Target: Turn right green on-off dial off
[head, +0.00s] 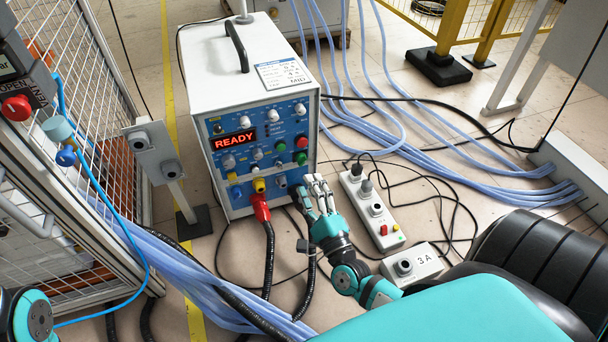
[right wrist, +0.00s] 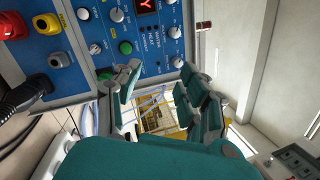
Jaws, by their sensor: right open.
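The heater's blue front panel (head: 262,150) faces me in the head view. The right green dial (head: 301,158) is near its right edge, below a red button (head: 302,142). Another green dial (head: 281,146) is up and to its left. In the right wrist view the panel appears turned sideways, with the right green dial (right wrist: 104,74) and the other green dial (right wrist: 126,47) beside one finger. My right gripper (head: 320,187) is open and empty, below and in front of the panel's right side; it also shows in the wrist view (right wrist: 165,85). My left gripper is out of view.
The display (head: 234,140) reads READY. A red plug (head: 261,208) with a black cable leaves the panel's bottom. A power strip (head: 368,208) and a box marked 3 A (head: 412,263) lie to the right. Hoses cross the floor; a mesh fence (head: 80,90) stands left.

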